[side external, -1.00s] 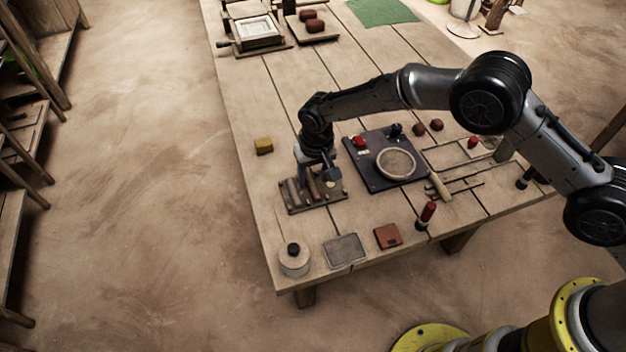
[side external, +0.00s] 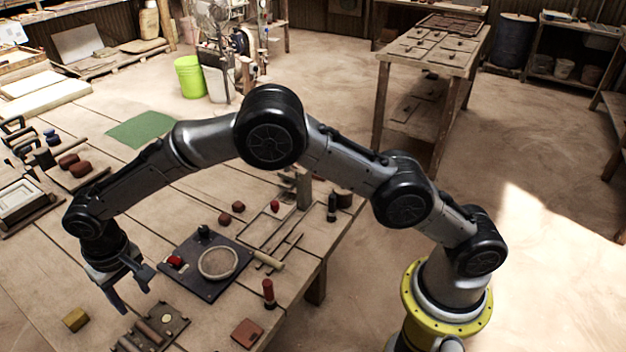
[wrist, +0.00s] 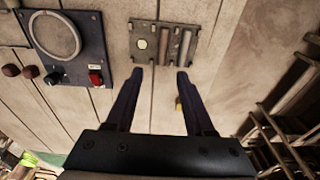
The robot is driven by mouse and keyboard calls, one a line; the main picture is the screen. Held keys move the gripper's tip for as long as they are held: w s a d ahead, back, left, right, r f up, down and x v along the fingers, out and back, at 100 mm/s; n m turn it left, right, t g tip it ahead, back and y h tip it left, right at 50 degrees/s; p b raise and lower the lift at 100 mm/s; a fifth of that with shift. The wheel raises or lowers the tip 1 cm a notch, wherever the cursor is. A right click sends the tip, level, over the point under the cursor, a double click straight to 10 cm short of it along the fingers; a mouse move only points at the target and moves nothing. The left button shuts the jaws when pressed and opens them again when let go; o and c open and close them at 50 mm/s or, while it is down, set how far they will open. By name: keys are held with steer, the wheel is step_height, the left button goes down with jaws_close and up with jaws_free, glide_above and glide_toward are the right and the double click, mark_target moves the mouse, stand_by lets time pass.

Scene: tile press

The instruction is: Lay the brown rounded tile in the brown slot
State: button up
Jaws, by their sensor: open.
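My gripper (side external: 132,291) is open and empty, raised above the table; its two fingers also show apart in the wrist view (wrist: 160,72). Ahead of the fingertips in the wrist view is a small wooden rack (wrist: 199,28) holding bar-shaped brown and grey pieces and a pale round disc (wrist: 142,44). The rack also shows at the bottom of the side view (side external: 174,320), partly cut off. A red-brown square tile (side external: 247,333) lies near the table's front edge. I cannot tell for certain which piece is the brown rounded tile or which recess is the brown slot.
A dark panel (side external: 184,277) with a round ring (side external: 218,263), a red button and a black knob lies right of the gripper. A red-handled tool (side external: 268,294) stands near the edge. Brown lumps (side external: 224,218) lie behind the panel.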

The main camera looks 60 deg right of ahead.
steer(key=s+d+r+t, duration=0.1)
steer(key=s+d+r, duration=0.4)
steer(key=d+r, duration=0.5)
steer(key=s+d+r+t, duration=0.1)
steer(key=s+d+r, duration=0.5)
steer(key=d+r, duration=0.5)
steer(key=s+d+t, duration=0.1)
steer(key=s+d, duration=0.4)
steer(key=s, duration=0.6)
steer(key=s+d+f+t, duration=0.1)
steer(key=s+d, duration=0.4)
steer(key=s, duration=0.6)
steer(key=shift+s+d+f, duration=0.15)
steer(key=shift+d, duration=0.25)
